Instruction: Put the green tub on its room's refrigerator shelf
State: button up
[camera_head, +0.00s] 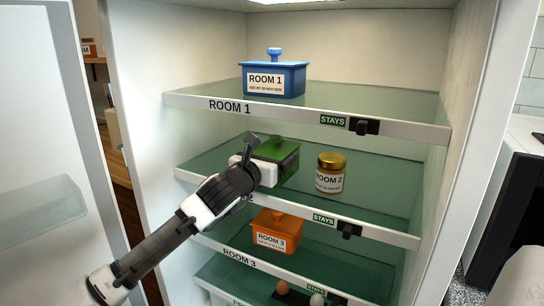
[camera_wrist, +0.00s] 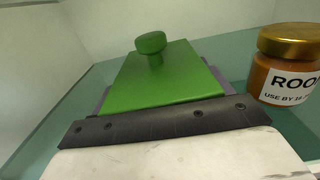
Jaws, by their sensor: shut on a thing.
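The green tub (camera_head: 287,152), with a knobbed lid, is at the middle refrigerator shelf (camera_head: 385,231), left of the jar. My gripper (camera_head: 278,163) reaches in from the front left and is shut on the tub. In the wrist view the green tub (camera_wrist: 165,85) is straight ahead, lid and knob up, looking upright. I cannot tell whether its base touches the glass. Its label is hidden. My arm covers most of the middle shelf's label; only a "2" shows.
A "ROOM 2" jar (camera_head: 331,174) with a gold lid stands close right of the tub. A blue "ROOM 1" tub (camera_head: 273,78) is on the top shelf (camera_head: 290,113). An orange "ROOM 3" tub (camera_head: 277,231) is below. Black clips with "STAYS" tags sit on shelf fronts. The open door (camera_head: 40,120) is at left.

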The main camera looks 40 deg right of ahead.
jog(key=o, duration=1.1)
jog(key=shift+f, duration=0.15)
jog(key=shift+c, duration=0.2)
jog(key=o, duration=0.5)
jog(key=shift+c, duration=0.2)
jog(key=shift+r, duration=0.25)
jog(key=b+v, duration=0.2)
jog(key=v, duration=1)
jog(key=shift+f, duration=0.1)
